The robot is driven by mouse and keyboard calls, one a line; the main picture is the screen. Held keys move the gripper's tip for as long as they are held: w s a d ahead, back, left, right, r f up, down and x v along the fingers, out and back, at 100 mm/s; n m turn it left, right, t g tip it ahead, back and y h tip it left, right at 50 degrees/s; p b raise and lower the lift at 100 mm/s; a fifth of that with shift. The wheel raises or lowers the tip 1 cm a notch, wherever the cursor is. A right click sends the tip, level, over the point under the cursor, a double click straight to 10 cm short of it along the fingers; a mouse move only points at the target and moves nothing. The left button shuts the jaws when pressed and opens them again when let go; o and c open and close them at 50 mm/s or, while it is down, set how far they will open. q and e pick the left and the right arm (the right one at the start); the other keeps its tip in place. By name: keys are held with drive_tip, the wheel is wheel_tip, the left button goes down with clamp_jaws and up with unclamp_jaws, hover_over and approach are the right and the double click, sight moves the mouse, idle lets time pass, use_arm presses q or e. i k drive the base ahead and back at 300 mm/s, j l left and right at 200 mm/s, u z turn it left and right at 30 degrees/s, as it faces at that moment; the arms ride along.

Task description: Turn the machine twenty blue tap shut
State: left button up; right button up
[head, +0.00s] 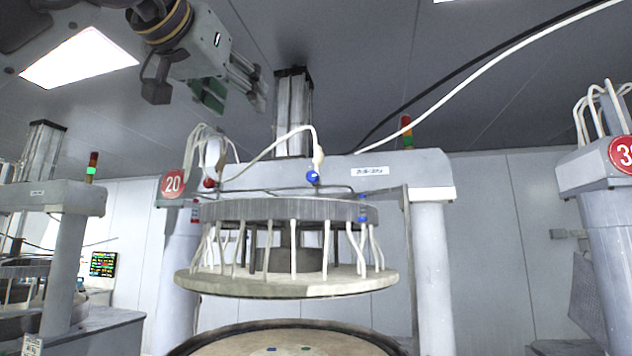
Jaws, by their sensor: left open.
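Machine twenty, marked by a red round sign "20" (172,184), stands in the middle of the head view. Its blue tap (313,177) sits on the front of the grey crossbeam (400,170), below a pale fitting with a white hose. The tap is small here, and I cannot tell its handle position. My left gripper (236,92) is high at the upper left, above and to the left of the tap and apart from it. It is open, with nothing seen between its fingers. My right gripper is not in view.
A red tap (209,183) sits near the sign. A ring with several white hoses hangs over the round platen (290,283). Another machine stands at left (65,240), and one with a red sign (622,154) at right. A white hose (480,75) crosses the upper right.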

sight(312, 176)
drive_tip(key=i+l, duration=0.15)
drive_tip(key=i, duration=0.45)
drive_tip(key=i+l, duration=0.2)
drive_tip(key=i, duration=0.35)
